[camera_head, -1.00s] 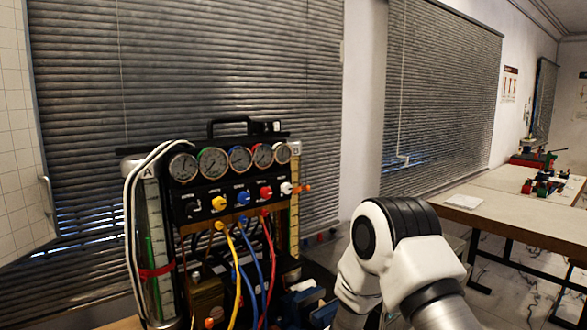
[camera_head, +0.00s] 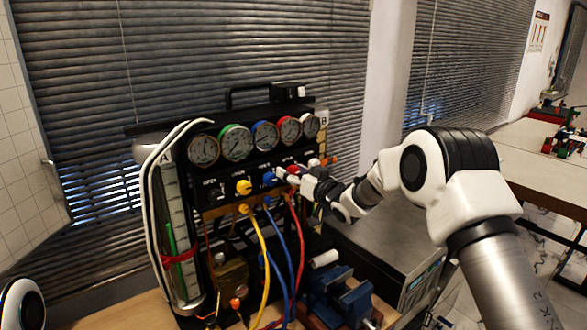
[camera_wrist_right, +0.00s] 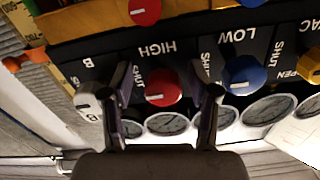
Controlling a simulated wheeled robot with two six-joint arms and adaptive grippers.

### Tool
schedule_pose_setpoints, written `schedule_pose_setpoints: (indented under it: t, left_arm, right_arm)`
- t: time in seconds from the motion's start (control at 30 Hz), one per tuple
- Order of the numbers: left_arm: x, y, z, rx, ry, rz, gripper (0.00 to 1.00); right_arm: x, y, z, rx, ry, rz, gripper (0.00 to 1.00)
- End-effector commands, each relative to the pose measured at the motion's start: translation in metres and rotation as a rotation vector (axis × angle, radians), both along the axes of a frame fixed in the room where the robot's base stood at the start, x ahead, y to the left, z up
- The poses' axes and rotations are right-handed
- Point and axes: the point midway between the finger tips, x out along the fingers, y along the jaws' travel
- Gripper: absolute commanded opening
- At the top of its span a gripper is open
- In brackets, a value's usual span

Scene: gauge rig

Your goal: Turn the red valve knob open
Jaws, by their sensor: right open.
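The red valve knob (camera_wrist_right: 163,87) sits on the black panel under the word HIGH, which appears upside down in the right wrist view. It bears a white mark, with SHUT printed at its left there. My right gripper (camera_wrist_right: 160,72) is open, with one finger on each side of the knob; gaps show between knob and fingers. In the head view, the right gripper (camera_head: 289,176) is at the panel front and partly covers the red knob (camera_head: 293,169). My left gripper is out of view.
The blue knob (camera_wrist_right: 243,75) is close beside one finger; the white knob (camera_wrist_right: 87,101) is beside the other. Gauges (camera_head: 238,142) line the panel top. Yellow (camera_head: 262,260), blue and red hoses hang below. A blue vise (camera_head: 345,295) stands low in front.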

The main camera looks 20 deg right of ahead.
Motion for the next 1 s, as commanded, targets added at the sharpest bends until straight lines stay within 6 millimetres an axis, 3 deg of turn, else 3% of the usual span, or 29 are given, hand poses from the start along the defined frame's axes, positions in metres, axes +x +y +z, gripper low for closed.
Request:
schedule_pose_setpoints:
  t: [0.13, 0.17, 0.3, 0.33, 0.67, 1.0]
  left_arm:
    - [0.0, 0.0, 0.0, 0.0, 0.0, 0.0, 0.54]
    - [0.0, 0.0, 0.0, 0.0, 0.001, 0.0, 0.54]
    - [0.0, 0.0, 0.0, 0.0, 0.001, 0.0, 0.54]
    - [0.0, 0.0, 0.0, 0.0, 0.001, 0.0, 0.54]
    - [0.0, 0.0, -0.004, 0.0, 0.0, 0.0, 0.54]
    - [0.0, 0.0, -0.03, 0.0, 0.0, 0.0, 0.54]
  right_arm:
    - [0.0, 0.0, 0.0, 0.0, -0.001, 0.0, 0.6]
    - [0.0, 0.0, 0.0, 0.0, -0.001, 0.0, 0.53]
    - [0.0, 0.0, 0.0, 0.0, -0.001, 0.0, 0.03]
    - [0.0, 0.0, 0.0, 0.0, -0.001, 0.0, 0.0]
    - [0.0, 0.0, -0.001, -0.017, -0.006, 0.0, 0.0]
    - [0.0, 0.0, -0.005, -0.166, -0.062, 0.001, 0.0]
